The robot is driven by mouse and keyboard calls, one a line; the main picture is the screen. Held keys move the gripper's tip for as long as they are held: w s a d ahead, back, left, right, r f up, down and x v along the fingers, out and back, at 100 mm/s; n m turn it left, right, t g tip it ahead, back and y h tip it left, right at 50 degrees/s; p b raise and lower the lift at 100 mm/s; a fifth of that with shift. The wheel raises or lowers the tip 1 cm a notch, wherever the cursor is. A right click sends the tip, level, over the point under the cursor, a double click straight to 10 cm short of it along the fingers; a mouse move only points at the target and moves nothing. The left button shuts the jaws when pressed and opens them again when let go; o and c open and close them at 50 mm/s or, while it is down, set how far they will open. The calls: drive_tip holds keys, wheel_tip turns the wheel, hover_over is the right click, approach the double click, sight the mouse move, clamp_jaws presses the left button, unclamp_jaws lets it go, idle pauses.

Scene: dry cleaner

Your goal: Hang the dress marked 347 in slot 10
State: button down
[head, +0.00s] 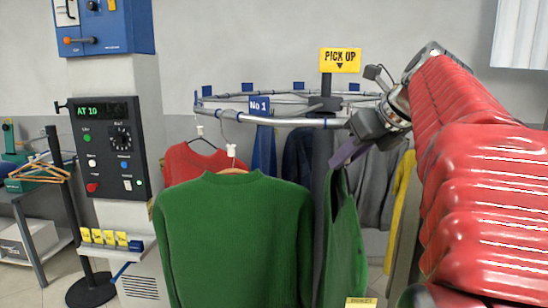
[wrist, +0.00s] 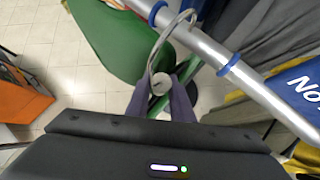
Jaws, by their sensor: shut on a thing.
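My gripper (head: 347,153) is at the right part of the conveyor rail, below the PICK UP sign. In the wrist view its purple fingers (wrist: 160,100) are shut on the pale neck of a hanger (wrist: 161,84). The hanger's hook curves up beside the rail (wrist: 200,50), overlapping it in the picture; I cannot tell whether it rests on it. A green garment (head: 343,235) hangs below my gripper, seen edge-on, likely the dress. No 347 is readable. The control panel (head: 104,150) displays AT 10. A blue slot plate (head: 259,105) reads No 1; any further digit is not visible.
A green sweater (head: 235,240) hangs in front, left of my gripper, with a red garment (head: 190,163) behind it. Blue, grey and yellow garments hang further back. The PICK UP sign (head: 340,60) stands above the rail. A post with orange hangers (head: 45,170) is at left.

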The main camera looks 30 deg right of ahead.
drive_tip(key=shift+w+d, duration=0.1)
drive_tip(key=shift+w, duration=0.15)
drive_tip(key=shift+w+d, duration=0.2)
drive_tip(key=shift+w, duration=0.1)
drive_tip(key=shift+w+d, duration=0.25)
drive_tip(key=shift+w+d, duration=0.2)
drive_tip(key=shift+w, duration=0.1)
drive_tip(key=shift+w+d, duration=0.2)
drive_tip(key=shift+w, duration=0.1)
drive_tip(key=shift+w+d, duration=0.15)
drive_tip(key=shift+w, duration=0.1)
drive_tip(key=shift+r, duration=0.1)
drive_tip(key=shift+f, duration=0.2)
drive_tip(key=shift+f, duration=0.35)
